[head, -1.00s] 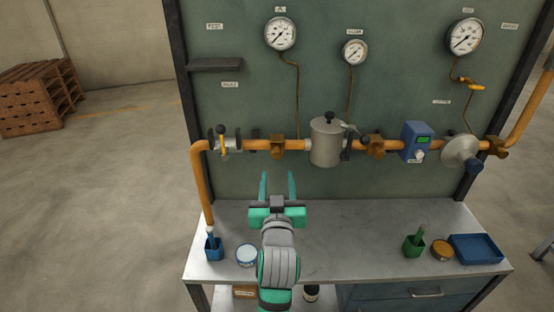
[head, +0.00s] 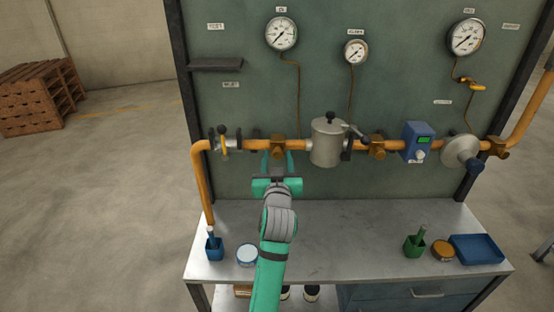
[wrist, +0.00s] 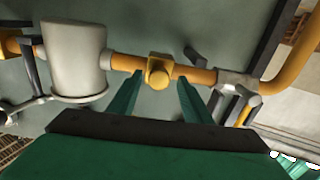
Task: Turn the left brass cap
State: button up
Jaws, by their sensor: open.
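The left brass cap (head: 278,147) sits on the orange pipe, between the yellow-handled valve and the grey canister. In the wrist view the same brass cap (wrist: 158,72) shows its round front between the lines of my two fingers. My gripper (head: 277,161) is open and empty, just below and in front of the cap, fingers pointing toward the panel. In the wrist view its green fingertips (wrist: 159,86) stand on either side of the cap; I cannot tell whether they overlap it in depth. A second brass cap (head: 376,147) is right of the canister.
The grey canister (head: 328,142) with a side lever stands close right of the cap. A yellow-handled valve (head: 224,141) is to its left. The steel bench (head: 340,228) below holds a blue cup (head: 214,249) and a white-blue tin (head: 247,254); its middle is clear.

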jog(key=shift+d, duration=0.1)
jog(key=c, duration=1.1)
jog(key=shift+o, duration=0.2)
jog(key=shift+m, duration=0.4)
jog(key=m, duration=0.3)
jog(key=shift+f+m, duration=0.1)
jog(key=shift+m, duration=0.3)
jog(key=m, duration=1)
jog(key=shift+m, duration=0.4)
jog(key=m, duration=0.4)
jog(key=shift+m, duration=0.4)
